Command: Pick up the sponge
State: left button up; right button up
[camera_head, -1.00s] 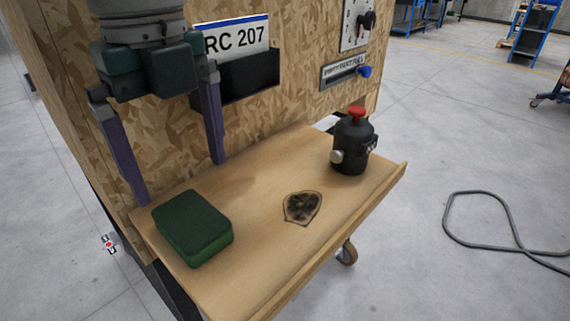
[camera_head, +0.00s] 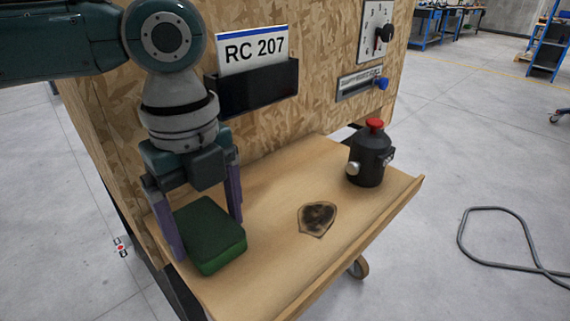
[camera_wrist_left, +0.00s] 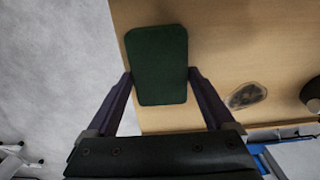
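The sponge (camera_head: 212,236) is a dark green block lying flat near the left end of the wooden shelf (camera_head: 275,262). My left gripper (camera_head: 208,238) points down over it, open, with one purple finger on each side of the sponge. In the left wrist view the sponge (camera_wrist_left: 159,62) extends between and beyond the fingertips of the gripper (camera_wrist_left: 161,75). Whether the fingers touch its sides cannot be told. My right gripper is not in view.
A black bottle-shaped object with a red top (camera_head: 370,155) stands at the shelf's right end. A dark shield-shaped patch (camera_head: 317,218) lies mid-shelf. A chipboard panel with a black holder (camera_head: 258,88) and an RC 207 sign (camera_head: 252,50) rises behind the gripper.

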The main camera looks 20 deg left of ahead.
pick_arm(q)
jog(key=c, duration=1)
notch_tip(320, 180, up, 20)
jog(key=p, duration=0.3)
notch_tip(320, 180, up, 5)
jog(key=n+p, duration=0.3)
jog(key=n, duration=1)
send_over(208, 228)
jog(key=d, duration=0.3)
jog(key=s+r+n+p, duration=0.2)
jog(key=r+n+p, duration=0.1)
jog(key=r+p, duration=0.9)
jog(key=s+r+n+p, duration=0.3)
jog(key=r+p, duration=1)
jog(key=p, duration=0.1)
jog(key=s+d+r+n+p, duration=0.1)
jog(key=s+r+n+p, duration=0.1)
jog(key=r+p, duration=1.1)
jog(key=shift+s+r+n+p, duration=0.25)
jog(key=shift+n+p, duration=0.25)
jog(key=shift+n, duration=0.3)
